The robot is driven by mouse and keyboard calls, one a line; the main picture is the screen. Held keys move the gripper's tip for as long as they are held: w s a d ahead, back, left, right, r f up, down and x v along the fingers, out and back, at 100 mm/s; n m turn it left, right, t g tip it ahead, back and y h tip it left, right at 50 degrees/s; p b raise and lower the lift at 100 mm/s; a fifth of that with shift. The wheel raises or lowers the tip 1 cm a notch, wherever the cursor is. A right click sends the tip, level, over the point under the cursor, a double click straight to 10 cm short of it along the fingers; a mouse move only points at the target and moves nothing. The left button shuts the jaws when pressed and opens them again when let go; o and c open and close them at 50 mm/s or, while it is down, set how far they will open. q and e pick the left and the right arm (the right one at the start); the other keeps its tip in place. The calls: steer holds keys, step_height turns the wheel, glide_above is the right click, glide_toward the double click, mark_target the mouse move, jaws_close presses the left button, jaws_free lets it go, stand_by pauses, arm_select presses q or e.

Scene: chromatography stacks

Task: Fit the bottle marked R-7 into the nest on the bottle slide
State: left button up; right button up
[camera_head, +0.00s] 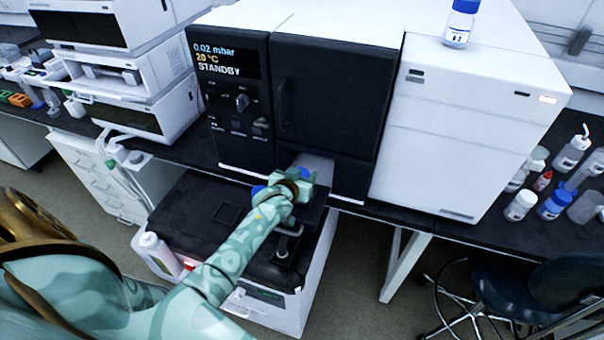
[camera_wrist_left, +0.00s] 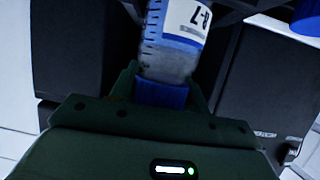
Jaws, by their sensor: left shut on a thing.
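The bottle marked R-7 (camera_wrist_left: 175,48) shows in the left wrist view, with a clear body, a white and blue label upside down in the picture, and a blue cap (camera_wrist_left: 160,95). My left gripper (camera_wrist_left: 161,86) is shut on it at the cap end. In the head view my left gripper (camera_head: 303,180) is at the front of the dark instrument, by a low opening. A dark flat piece (camera_head: 313,212), perhaps the bottle slide, juts out beneath it. The nest is hidden, and I cannot tell whether the bottle touches it. My right gripper is out of view.
A blue-capped bottle (camera_head: 460,22) stands on the white cabinet (camera_head: 465,110). Several bottles (camera_head: 553,203) crowd the bench at right. A white bottle (camera_head: 158,252) stands by the black-topped unit (camera_head: 195,225) below my arm. A dark chair (camera_head: 535,290) is at lower right.

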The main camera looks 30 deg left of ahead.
arm_select(q)
steer(key=shift+f, duration=0.15)
steer(key=o, duration=1.2)
steer(key=p+v, duration=0.5)
steer(key=v, duration=1.1)
steer(key=shift+s, duration=0.15)
